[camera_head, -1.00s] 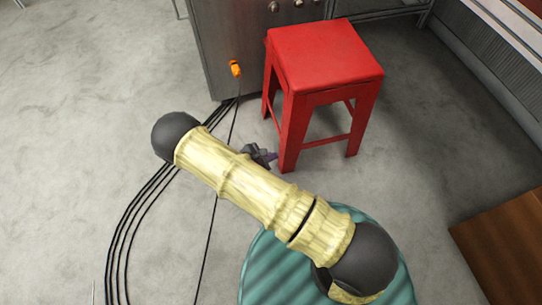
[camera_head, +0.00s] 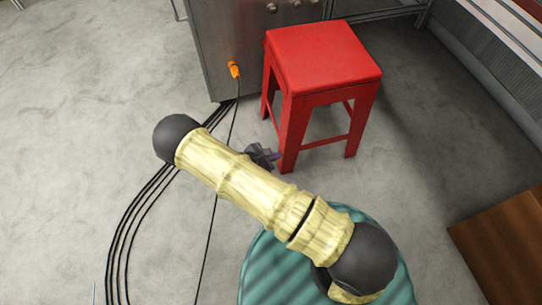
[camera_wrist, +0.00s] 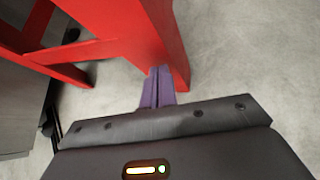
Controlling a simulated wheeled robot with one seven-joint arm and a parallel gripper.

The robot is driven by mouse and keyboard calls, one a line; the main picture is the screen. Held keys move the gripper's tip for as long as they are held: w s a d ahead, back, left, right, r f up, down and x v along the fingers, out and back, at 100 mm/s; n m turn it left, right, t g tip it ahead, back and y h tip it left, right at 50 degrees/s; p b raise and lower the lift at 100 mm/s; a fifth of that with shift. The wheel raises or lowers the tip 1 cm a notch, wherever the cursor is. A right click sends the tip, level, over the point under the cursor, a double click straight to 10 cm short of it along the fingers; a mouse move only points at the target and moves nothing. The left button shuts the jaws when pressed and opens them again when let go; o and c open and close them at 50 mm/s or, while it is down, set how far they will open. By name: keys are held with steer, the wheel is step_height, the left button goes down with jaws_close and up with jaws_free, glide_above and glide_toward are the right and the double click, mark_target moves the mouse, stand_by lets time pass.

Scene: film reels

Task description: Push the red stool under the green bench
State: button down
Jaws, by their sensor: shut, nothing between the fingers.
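The red stool (camera_head: 322,56) stands upright on the grey floor at the upper middle of the head view. Its square seat and splayed legs show clearly. My gripper (camera_head: 276,156) is low, at the left side of the stool's front leg, partly hidden behind my arm. In the wrist view its purple fingers (camera_wrist: 158,86) are together and empty. Their tips are at the base of a red stool leg (camera_wrist: 172,50), touching it or very close. I see no green bench in either view.
A grey metal cabinet (camera_head: 225,40) with an orange plug (camera_head: 234,70) stands directly behind and left of the stool. Black cables (camera_head: 140,215) run over the floor at left. A brown wooden piece (camera_head: 505,245) is at lower right. The floor right of the stool is clear.

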mark_target(297, 150)
steer(key=shift+w+d+p, duration=0.4)
steer(key=shift+d+p, duration=0.3)
steer(key=shift+d, duration=0.7)
steer(key=shift+w+d+p, duration=0.4)
steer(key=shift+d+p, duration=0.25)
steer(key=shift+d, duration=0.8)
steer(key=shift+w+d+p, duration=0.4)
steer(key=shift+d+p, duration=0.3)
steer(key=shift+d, duration=0.7)
steer(key=shift+s+a+r+p, duration=0.1)
steer(key=shift+s+a+r, duration=0.25)
steer(key=shift+a, duration=0.8)
steer(key=shift+s+a+r+p, duration=0.1)
steer(key=shift+s+a+r, duration=0.25)
steer(key=shift+a, duration=0.8)
steer(key=shift+s+a+r+p, duration=0.1)
steer(key=shift+s+a+r, duration=0.2)
steer(key=shift+a, duration=0.85)
